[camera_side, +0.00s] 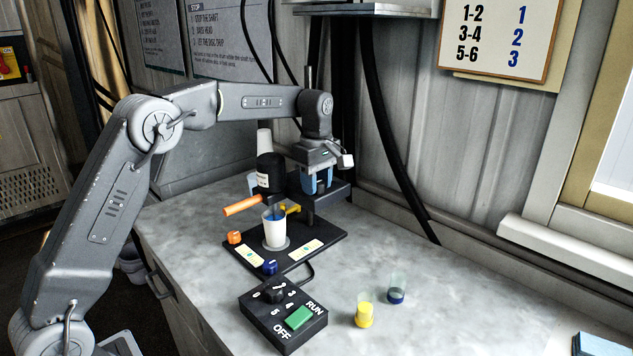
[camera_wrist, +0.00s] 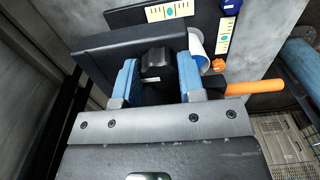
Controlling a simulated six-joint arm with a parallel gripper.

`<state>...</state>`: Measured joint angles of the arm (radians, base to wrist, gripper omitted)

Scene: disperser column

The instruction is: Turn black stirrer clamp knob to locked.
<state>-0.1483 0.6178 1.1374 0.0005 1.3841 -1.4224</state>
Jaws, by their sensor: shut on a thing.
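My gripper (camera_side: 320,182) is at the rear of the black disperser stand, beside its column. In the wrist view its two blue fingers (camera_wrist: 158,72) are shut on the black clamp knob (camera_wrist: 155,58), one on each side. In the side view the fingers and the stand hide the knob. The knob's locked or unlocked marking cannot be read. The black stirrer head (camera_side: 268,173) stands left of my gripper, with an orange handle (camera_side: 242,205) sticking out to the left. A white cup with blue contents (camera_side: 274,231) stands below the head.
The black base plate (camera_side: 299,264) carries an orange block (camera_side: 234,237), a blue block (camera_side: 270,267) and pale scale labels. A control box (camera_side: 260,318) with a dial and green switch is in front.

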